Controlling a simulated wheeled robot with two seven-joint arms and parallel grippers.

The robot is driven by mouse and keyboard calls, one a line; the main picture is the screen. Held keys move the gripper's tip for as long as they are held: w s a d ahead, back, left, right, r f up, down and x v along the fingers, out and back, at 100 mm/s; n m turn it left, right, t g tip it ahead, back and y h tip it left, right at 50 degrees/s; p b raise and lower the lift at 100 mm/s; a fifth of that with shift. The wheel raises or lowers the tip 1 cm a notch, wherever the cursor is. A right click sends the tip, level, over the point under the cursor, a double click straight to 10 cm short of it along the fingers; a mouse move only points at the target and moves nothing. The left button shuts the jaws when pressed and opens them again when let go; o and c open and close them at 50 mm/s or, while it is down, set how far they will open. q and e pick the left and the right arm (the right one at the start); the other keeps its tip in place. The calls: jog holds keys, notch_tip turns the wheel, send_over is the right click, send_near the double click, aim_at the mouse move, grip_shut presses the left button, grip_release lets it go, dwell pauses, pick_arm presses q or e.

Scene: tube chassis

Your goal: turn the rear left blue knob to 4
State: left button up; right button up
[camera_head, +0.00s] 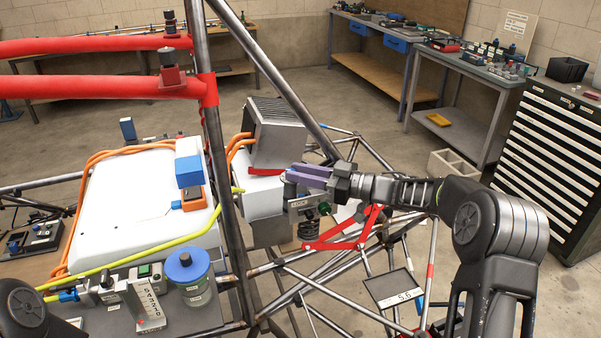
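My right arm reaches in from the right. Its gripper (290,174) has purple fingers, seen close together, at a grey-and-white unit (262,196) beside the upright tube. A small blue part (289,190) shows at the fingertips and may be a blue knob, mostly hidden by the fingers. I cannot tell whether the fingers grip it or only touch it. No dial numbers are readable there. A label reading "LOCK" (298,203) sits just below. My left arm shows only as a dark joint at the lower left, its gripper out of view.
Steel tubes of the chassis (224,190) rise close to the gripper, with red padded tubes (95,85) at upper left. A finned grey box (277,130) stands above the unit. A red linkage (345,240) is below. A white case (140,205) is at left.

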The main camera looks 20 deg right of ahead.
jog(key=o, duration=0.5)
jog(key=shift+r, duration=0.1)
jog(key=b+v, duration=0.2)
jog(key=v, duration=0.5)
jog(key=shift+s+d, duration=0.2)
jog(key=shift+d, duration=0.15)
